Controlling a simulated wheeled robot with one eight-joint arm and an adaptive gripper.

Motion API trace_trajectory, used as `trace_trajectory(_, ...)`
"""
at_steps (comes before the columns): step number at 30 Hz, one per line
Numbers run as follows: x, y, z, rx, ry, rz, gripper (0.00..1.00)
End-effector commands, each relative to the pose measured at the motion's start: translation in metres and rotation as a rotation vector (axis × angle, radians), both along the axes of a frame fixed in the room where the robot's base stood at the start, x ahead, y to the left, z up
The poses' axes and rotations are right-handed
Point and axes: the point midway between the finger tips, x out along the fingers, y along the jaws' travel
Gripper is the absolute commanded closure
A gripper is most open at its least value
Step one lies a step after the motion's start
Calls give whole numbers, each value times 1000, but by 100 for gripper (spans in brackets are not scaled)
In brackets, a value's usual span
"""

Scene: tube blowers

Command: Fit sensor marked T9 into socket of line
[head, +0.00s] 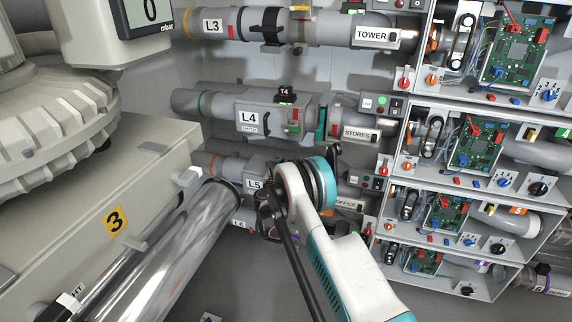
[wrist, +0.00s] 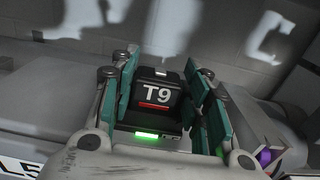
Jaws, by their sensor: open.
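The T9 sensor (wrist: 158,92), a black block with white "T9" lettering and a red stripe, shows in the wrist view. It stands upright above a small lit green light (wrist: 147,136) on the line. My gripper (wrist: 162,98) is open, its teal finger pads to either side of the sensor, with a visible gap on the right. How deep the sensor sits in the socket is hidden by my gripper. In the head view my gripper (head: 268,212) is at line L5 (head: 254,184), and the sensor is hidden behind it.
Line L4 (head: 249,117) runs above, carrying a black T4 sensor (head: 285,94). Line L3 (head: 213,27) is higher. Open boxes with green circuit boards (head: 480,142) stand at right. A shiny metal cylinder (head: 180,260) and a beige housing (head: 90,210) stand at left.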

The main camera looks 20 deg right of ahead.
Motion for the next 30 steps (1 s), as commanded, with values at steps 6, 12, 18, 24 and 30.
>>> trace_trajectory(6,-16,15,-5,7,0,5,39)
trace_trajectory(12,-49,40,-4,5,0,8,39)
trace_trajectory(18,-80,59,-1,2,-2,4,39)
trace_trajectory(24,-96,69,1,1,-2,1,39)
trace_trajectory(30,-100,71,2,0,-3,0,39)
